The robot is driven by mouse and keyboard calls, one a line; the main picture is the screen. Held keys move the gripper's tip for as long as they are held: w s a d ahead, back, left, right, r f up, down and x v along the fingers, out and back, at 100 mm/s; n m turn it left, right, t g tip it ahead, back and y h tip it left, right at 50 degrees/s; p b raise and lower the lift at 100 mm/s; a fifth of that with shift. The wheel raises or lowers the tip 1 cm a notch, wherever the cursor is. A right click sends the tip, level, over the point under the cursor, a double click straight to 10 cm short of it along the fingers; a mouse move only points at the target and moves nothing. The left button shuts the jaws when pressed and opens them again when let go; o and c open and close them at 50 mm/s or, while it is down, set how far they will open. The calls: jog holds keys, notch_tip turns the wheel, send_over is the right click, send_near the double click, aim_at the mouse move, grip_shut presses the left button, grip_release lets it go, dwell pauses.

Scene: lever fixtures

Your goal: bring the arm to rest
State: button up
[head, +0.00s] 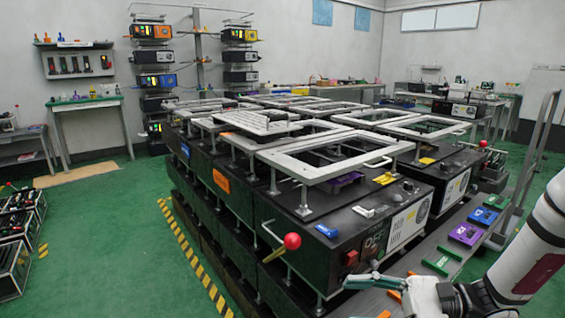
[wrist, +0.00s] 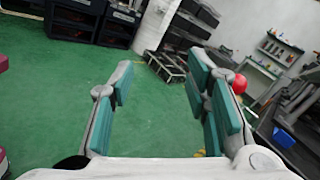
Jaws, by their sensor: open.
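My gripper (head: 372,284) is at the lower right of the head view, beside the front edge of the black fixture. Nothing is held. A lever with a red ball knob (head: 291,241) sticks out from the near corner of the fixture (head: 345,240), left of my gripper. A red ball (wrist: 239,83) also shows in the wrist view just beyond the right finger; I cannot tell whether they touch.
A grey rail (head: 455,240) with coloured blocks runs along the fixture's right side, close to my arm. A second red-knobbed lever (head: 483,144) is farther back. Black units (head: 20,225) stand at far left. Green floor (head: 100,230) is open at left.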

jog(key=s+r+n+g+h, duration=0.3)
jog(key=s+n+h, duration=0.3)
jog(key=s, duration=0.4)
jog(key=s+r+n+g+h, duration=0.2)
jog(key=s+r+n+h, duration=0.25)
jog(key=s+h, duration=0.4)
jog(key=s+d+n+t+h, duration=0.3)
jog(key=s+d+t+h, duration=0.1)
jog(key=s+d, duration=0.1)
notch_tip(320, 180, up, 26)
jog(key=t+p, duration=0.4)
jog(key=p, duration=1.9)
jog(key=shift+d+r+p, duration=0.15)
jog(key=shift+d+p, duration=0.05)
jog(key=shift+p, duration=0.1)
